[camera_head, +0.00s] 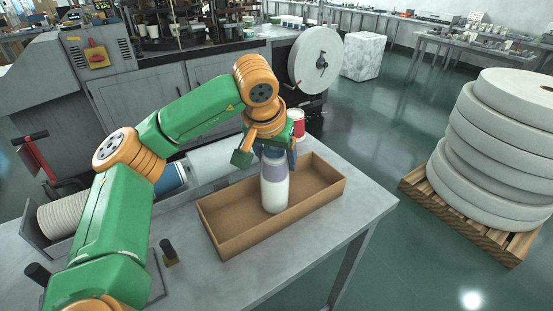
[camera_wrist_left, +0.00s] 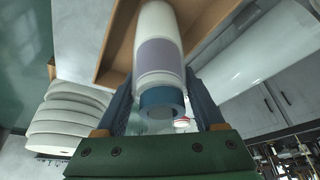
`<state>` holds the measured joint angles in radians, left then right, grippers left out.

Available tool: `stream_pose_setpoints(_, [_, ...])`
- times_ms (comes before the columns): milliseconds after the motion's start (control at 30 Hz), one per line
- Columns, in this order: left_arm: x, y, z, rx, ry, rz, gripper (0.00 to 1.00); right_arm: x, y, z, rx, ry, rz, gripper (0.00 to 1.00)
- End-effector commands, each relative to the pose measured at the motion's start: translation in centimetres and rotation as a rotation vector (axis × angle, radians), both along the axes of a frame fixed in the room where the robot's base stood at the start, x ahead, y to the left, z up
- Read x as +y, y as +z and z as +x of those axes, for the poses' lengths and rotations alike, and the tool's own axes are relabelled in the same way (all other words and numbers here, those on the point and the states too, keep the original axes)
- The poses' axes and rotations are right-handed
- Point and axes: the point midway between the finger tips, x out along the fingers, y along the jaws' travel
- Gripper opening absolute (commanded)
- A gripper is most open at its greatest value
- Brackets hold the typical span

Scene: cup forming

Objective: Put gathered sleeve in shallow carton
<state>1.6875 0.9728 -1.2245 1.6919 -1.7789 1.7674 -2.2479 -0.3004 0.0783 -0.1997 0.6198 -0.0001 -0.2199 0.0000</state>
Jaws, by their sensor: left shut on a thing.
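The gathered sleeve (camera_head: 275,190) is a pale, roughly upright cylinder with a grey-violet band, seen in the head view over the shallow carton. My left gripper (camera_head: 268,156) is shut on its upper end. In the left wrist view the sleeve (camera_wrist_left: 158,50) lies between the two fingers of the left gripper (camera_wrist_left: 165,105), with a blue ring at its near end. The shallow carton (camera_head: 325,181) is an open brown box on the grey table; its wall also shows in the left wrist view (camera_wrist_left: 117,45). Whether the sleeve's lower end touches the carton floor I cannot tell. My right gripper is not in view.
A red and white cup-like stack (camera_head: 297,124) stands behind the carton. A tray with a ribbed pale stack (camera_head: 72,218) lies at the table's left. A small dark peg (camera_head: 169,250) stands near the front. The table (camera_head: 357,205) is clear right of the carton.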

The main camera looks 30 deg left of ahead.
Motion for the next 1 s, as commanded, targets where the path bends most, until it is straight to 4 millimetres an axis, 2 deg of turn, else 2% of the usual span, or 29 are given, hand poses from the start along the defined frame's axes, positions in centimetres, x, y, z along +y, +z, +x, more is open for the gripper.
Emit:
stream_pose_setpoints(367, [0.0,-0.7,0.0,-0.001,0.000,-0.001,0.00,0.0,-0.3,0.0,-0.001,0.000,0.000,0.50])
stream_pose_setpoints(400, [0.0,-0.8,0.0,-0.001,0.000,-0.001,0.73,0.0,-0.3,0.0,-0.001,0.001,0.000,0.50])
stream_pose_setpoints(500, [0.0,-0.7,0.0,-0.001,0.000,-0.001,1.00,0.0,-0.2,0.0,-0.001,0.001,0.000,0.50])
stream_pose_setpoints(767, [0.0,-0.6,0.0,-0.001,0.000,-0.001,1.00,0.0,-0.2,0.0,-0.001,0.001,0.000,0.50])
stream_pose_setpoints(867, [-0.1,0.1,-0.1,-0.002,-0.001,-0.001,1.00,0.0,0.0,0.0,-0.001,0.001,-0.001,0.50])
stream_pose_setpoints(1000, [-0.4,2.8,-1.2,-0.006,-0.003,-0.002,1.00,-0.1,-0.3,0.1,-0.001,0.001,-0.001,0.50])
